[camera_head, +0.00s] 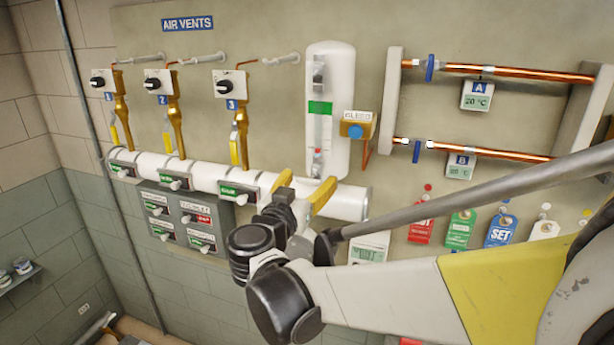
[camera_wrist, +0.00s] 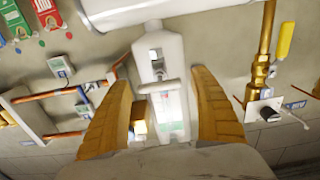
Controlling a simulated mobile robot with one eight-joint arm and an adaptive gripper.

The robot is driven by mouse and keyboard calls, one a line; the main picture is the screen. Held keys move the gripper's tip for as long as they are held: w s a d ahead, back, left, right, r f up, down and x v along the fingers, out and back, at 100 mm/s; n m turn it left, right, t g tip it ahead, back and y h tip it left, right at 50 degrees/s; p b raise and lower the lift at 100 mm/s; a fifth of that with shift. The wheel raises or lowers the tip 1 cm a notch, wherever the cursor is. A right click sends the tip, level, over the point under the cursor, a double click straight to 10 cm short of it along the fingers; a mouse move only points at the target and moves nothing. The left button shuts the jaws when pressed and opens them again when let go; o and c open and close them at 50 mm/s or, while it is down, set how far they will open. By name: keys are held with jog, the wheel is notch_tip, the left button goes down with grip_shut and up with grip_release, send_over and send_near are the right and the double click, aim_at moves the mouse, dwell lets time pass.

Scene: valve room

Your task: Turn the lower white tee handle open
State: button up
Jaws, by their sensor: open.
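The white cylinder (camera_head: 342,95) stands upright on the wall above the thick white pipe. A pale tee handle (camera_wrist: 168,87) crosses its front in the wrist view, where the scene appears upside down. In the head view, the cylinder's lower fitting (camera_head: 316,163) is small and its shape is unclear. My gripper (camera_head: 303,185) is open, with its yellow fingers just below the cylinder in that view. In the wrist view, the fingers (camera_wrist: 162,78) stand either side of the tee handle, with visible gaps. Nothing is between them in a grip.
A yellow block with a blue knob (camera_head: 355,130) sits close right of the cylinder. The thick white pipe (camera_head: 205,177) runs below, with brass valves (camera_head: 177,125) to the left. Copper pipes (camera_head: 490,150) and hanging tags (camera_head: 460,228) are to the right.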

jog(key=c, duration=1.2)
jog(key=shift+n, duration=0.3)
jog(key=n+b, duration=0.1)
jog(key=n, duration=0.2)
jog(key=shift+b, duration=0.35)
jog(key=n+b, duration=0.1)
jog(key=n, duration=0.4)
jog(key=shift+n+b, duration=0.35)
jog(key=shift+n, duration=0.05)
jog(key=n+b, duration=0.1)
jog(key=n, duration=0.3)
jog(key=shift+a+n, duration=0.1)
jog(key=shift+n, duration=0.2)
jog(key=shift+n+b, duration=0.35)
jog(key=shift+n, duration=1.55)
